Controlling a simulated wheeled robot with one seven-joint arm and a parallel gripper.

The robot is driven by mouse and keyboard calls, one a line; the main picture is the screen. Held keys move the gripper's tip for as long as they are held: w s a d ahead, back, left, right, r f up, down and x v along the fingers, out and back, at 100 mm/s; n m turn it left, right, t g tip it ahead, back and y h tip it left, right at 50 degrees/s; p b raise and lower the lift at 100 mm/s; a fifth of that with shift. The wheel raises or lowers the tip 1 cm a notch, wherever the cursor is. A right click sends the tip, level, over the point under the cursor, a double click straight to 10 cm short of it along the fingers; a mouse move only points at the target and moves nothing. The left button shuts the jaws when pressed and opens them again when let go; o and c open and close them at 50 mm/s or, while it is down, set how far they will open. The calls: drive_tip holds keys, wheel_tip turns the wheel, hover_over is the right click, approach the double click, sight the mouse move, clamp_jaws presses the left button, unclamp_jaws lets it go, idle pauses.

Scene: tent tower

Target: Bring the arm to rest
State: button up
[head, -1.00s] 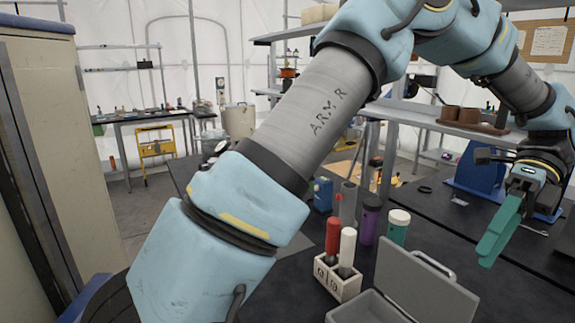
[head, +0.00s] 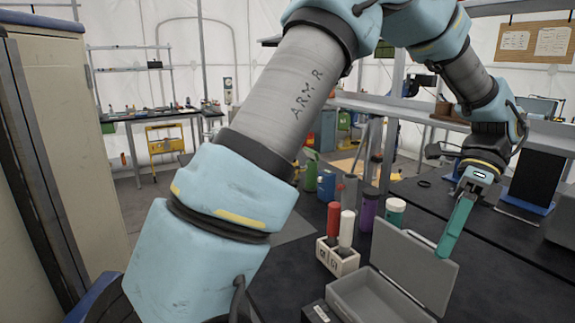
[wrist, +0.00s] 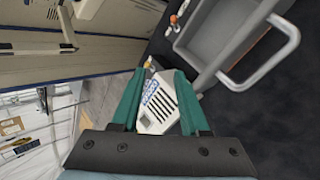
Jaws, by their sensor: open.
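My gripper (head: 450,238) shows at the right in the head view, its green fingers pointing down beside the raised lid of a grey case. In the wrist view the two green fingers (wrist: 160,98) stand apart. A white box with a blue label and dark slots (wrist: 158,103) shows between them in the picture, farther off, and I cannot see any contact. My arm (head: 285,100) rises from the lower left, crosses the middle and bends down to the right.
The open grey case (head: 375,300) lies on the dark bench below my gripper. A white holder (head: 338,258) with red and white handled tools stands to its left, with purple and green-white bottles (head: 394,212) behind. A tall cabinet (head: 75,140) stands at the left.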

drive_tip(key=w+a+f+n+t+h, duration=0.1)
drive_tip(key=w+a+f+n+h, duration=0.15)
drive_tip(key=w+a+n, duration=0.45)
drive_tip(key=w+a+f+n+t+h, duration=0.1)
drive_tip(key=w+a+f+n+h, duration=0.15)
drive_tip(key=a+n, duration=0.45)
drive_tip(key=w+a+f+n+t, duration=0.1)
drive_tip(key=a+n+t, duration=0.1)
drive_tip(key=a+n, duration=0.3)
drive_tip(key=w+a+f+n+t+h+b, duration=0.1)
drive_tip(key=a+n, duration=0.4)
drive_tip(key=a, duration=0.8)
drive_tip(key=shift+a+f+t, duration=0.35)
drive_tip(key=shift+f+t, duration=0.1)
drive_tip(key=shift+t, duration=0.35)
